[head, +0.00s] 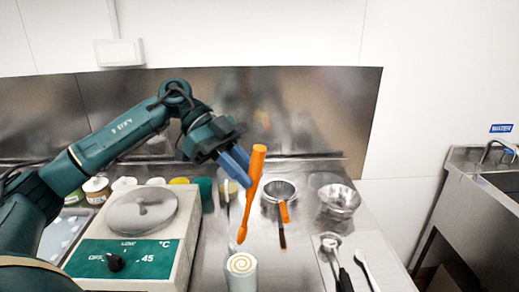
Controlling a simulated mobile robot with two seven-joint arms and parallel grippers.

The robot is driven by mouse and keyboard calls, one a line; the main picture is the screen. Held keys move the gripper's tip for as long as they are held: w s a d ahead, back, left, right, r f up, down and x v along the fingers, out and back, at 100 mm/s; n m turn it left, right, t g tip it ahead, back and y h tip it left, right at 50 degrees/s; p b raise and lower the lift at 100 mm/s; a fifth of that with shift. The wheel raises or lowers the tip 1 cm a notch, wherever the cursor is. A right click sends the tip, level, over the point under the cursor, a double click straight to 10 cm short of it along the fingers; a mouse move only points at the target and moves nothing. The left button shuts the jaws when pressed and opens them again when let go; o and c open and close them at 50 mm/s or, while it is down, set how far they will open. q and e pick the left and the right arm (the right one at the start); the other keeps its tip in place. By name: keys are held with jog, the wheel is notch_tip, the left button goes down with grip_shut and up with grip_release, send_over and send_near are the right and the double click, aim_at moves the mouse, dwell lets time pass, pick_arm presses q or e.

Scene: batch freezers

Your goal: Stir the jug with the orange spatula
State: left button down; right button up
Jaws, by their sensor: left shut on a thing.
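The orange spatula (252,188) is held upright, slightly tilted, by my left gripper (237,161). My right gripper is not in view.
A machine with a round lid and green dial panel (121,258) stands left of the jug. A metal pan with an orange-banded handle (281,190), a steel bowl (339,200) and utensils (345,279) lie to the right. A sink (492,170) is at far right.

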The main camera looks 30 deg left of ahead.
aim_at(247, 196)
pick_arm(q)
jog(key=shift+w+f, duration=0.1)
jog(key=shift+s+d+f+b, duration=0.1)
jog(key=shift+s+f+b, duration=0.1)
jog(key=shift+f+b, duration=0.35)
jog(key=shift+s+d+f+b, duration=0.15)
jog(key=shift+f+b, duration=0.15)
jog(key=shift+b, duration=0.3)
notch_tip(247, 196, down, 3)
jog(key=b, duration=0.3)
jog(key=shift+w+d+r, duration=0.1)
jog(key=shift+d, duration=0.05)
jog(key=shift+f, duration=0.45)
jog(key=shift+a+f+b, duration=0.2)
jog(key=shift+f+b, duration=0.15)
jog(key=shift+f, duration=0.4)
jog(key=shift+a+f+b, duration=0.2)
jog(key=shift+f+b, duration=0.1)
jog(key=shift+f, duration=0.65)
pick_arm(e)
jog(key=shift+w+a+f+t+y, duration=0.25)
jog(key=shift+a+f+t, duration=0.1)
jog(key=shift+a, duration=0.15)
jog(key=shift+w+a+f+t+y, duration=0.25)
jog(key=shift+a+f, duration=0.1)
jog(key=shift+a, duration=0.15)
